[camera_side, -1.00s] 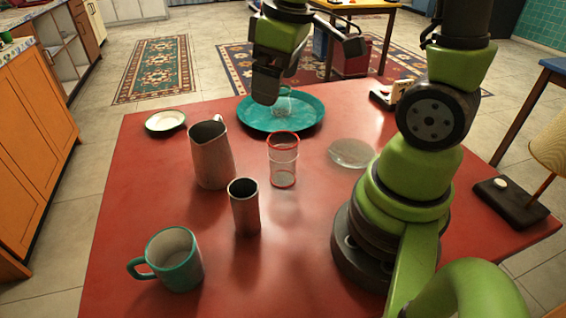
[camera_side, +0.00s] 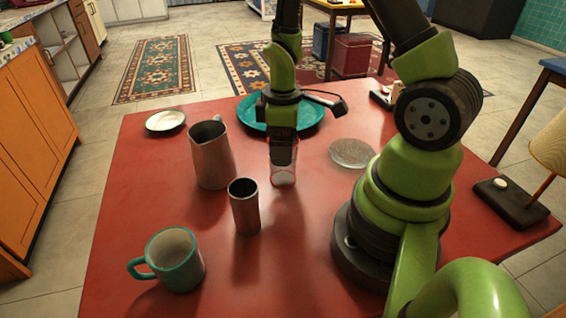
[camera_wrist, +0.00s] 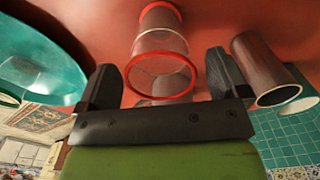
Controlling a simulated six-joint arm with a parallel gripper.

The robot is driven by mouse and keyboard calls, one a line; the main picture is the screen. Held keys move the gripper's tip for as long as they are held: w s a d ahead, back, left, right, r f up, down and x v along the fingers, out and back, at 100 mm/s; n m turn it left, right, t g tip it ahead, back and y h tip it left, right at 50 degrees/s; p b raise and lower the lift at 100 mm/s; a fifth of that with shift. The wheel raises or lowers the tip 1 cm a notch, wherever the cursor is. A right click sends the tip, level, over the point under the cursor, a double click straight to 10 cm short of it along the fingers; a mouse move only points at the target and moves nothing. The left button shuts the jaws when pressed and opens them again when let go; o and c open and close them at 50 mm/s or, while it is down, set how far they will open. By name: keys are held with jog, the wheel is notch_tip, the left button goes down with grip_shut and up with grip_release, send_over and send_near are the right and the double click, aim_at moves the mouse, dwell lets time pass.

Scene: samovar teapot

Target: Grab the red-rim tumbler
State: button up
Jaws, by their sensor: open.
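The red-rim tumbler (camera_side: 283,179) is a clear glass standing upright on the red table. In the side view my gripper (camera_side: 283,158) is right over it and hides most of its upper part. In the wrist view the tumbler (camera_wrist: 160,42) has its red rim between my two open fingers (camera_wrist: 163,82), with a gap showing on both sides. My gripper is open and holds nothing.
A metal cup (camera_side: 245,208) and a metal pitcher (camera_side: 212,160) stand left of the tumbler. A teal plate (camera_side: 310,118) lies behind, a glass dish (camera_side: 351,153) to the right. A teal-rimmed mug (camera_side: 175,260) and a small saucer (camera_side: 165,121) are farther left.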

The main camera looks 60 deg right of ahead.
jog(key=shift+f, duration=1.25)
jog(key=c, duration=1)
jog(key=shift+r, duration=0.1)
